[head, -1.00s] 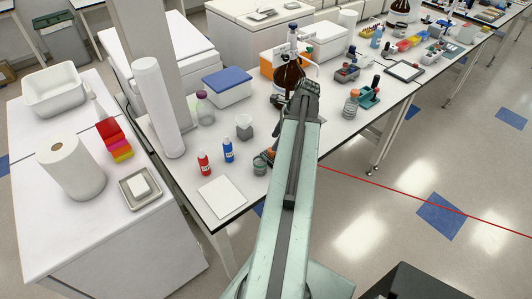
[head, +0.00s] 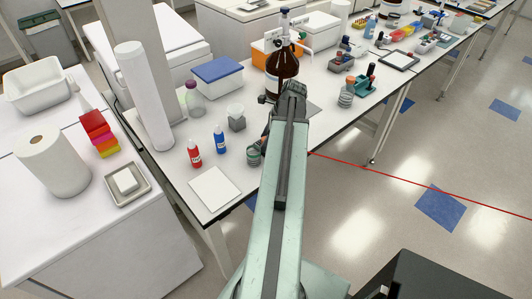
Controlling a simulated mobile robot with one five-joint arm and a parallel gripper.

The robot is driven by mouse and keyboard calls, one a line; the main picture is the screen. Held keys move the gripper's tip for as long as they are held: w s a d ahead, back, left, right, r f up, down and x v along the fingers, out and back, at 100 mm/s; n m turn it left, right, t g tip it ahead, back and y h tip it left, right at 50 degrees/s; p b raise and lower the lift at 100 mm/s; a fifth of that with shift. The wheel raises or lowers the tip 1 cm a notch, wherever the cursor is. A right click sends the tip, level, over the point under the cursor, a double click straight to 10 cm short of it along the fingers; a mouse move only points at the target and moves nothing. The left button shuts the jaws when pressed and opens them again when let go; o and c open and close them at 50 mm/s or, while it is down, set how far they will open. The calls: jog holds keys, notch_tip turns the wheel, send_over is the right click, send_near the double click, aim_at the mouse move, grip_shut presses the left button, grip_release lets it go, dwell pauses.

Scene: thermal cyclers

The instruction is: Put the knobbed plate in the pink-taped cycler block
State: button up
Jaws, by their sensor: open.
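I cannot make out the knobbed plate or a pink-taped cycler block in the head view. My arm rises from the bottom centre toward the bench, and its upper end is in front of the large brown bottle (head: 281,66). The far part of the arm is hidden behind the upper link, and I cannot make out my gripper's fingers. A flat white square (head: 214,189) lies bare on the near end of the bench (head: 175,168).
Red (head: 194,155) and blue (head: 220,142) bottles and a greenish jar (head: 253,155) stand left of my arm. A blue-lidded box (head: 217,78) is behind. The side bench holds a paper roll (head: 52,165) and a small tray (head: 143,185). Floor at right (head: 360,215) is open.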

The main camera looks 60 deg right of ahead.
grip_shut()
jog(key=shift+r, duration=0.1)
